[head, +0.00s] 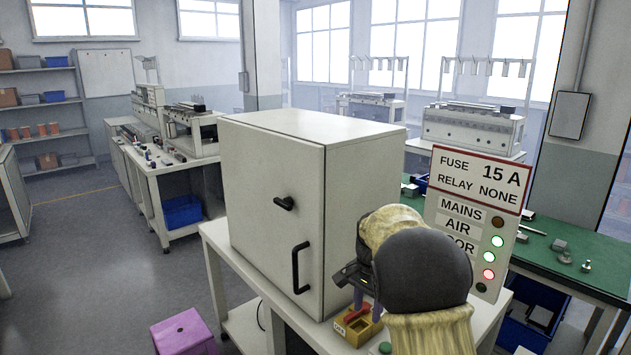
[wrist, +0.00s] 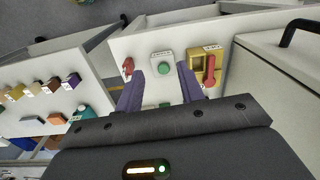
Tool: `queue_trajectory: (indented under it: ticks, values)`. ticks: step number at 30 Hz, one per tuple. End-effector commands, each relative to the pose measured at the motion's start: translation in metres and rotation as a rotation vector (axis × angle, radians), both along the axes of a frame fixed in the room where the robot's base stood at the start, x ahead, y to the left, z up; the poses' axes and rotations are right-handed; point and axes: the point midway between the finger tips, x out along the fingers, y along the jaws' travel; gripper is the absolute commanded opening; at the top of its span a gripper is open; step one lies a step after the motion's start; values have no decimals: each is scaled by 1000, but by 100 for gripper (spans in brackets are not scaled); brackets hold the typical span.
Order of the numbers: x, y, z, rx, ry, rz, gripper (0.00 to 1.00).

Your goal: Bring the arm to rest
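My gripper (head: 367,305) is in front of the cabinet's right side in the head view, low over the bench. In the wrist view its two purple fingers (wrist: 161,72) stand apart with nothing held between them. Beyond the fingers is a white surface with a green round button (wrist: 163,68), a small red switch (wrist: 128,66) and a yellow block with a red lever (wrist: 208,70). The yellow block (head: 352,333) also shows just below the fingers in the head view. Whether the fingers touch anything is unclear. My arm hides part of the bench.
A large white cabinet (head: 272,190), door closed, stands on the bench beside my gripper. A sign panel (head: 478,180) with lamps, some lit, stands at the right. Several small coloured parts (wrist: 40,88) sit on a white surface at left.

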Motion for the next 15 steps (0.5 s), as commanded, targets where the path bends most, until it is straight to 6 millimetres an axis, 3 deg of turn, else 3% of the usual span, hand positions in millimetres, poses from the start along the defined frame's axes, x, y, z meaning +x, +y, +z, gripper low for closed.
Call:
queue_trajectory:
  ticks: [8, 15]
  values:
    - [-33, -13, 3, 4, -31, 107, 38]
    - [-91, -26, 4, -6, -83, 292, 38]
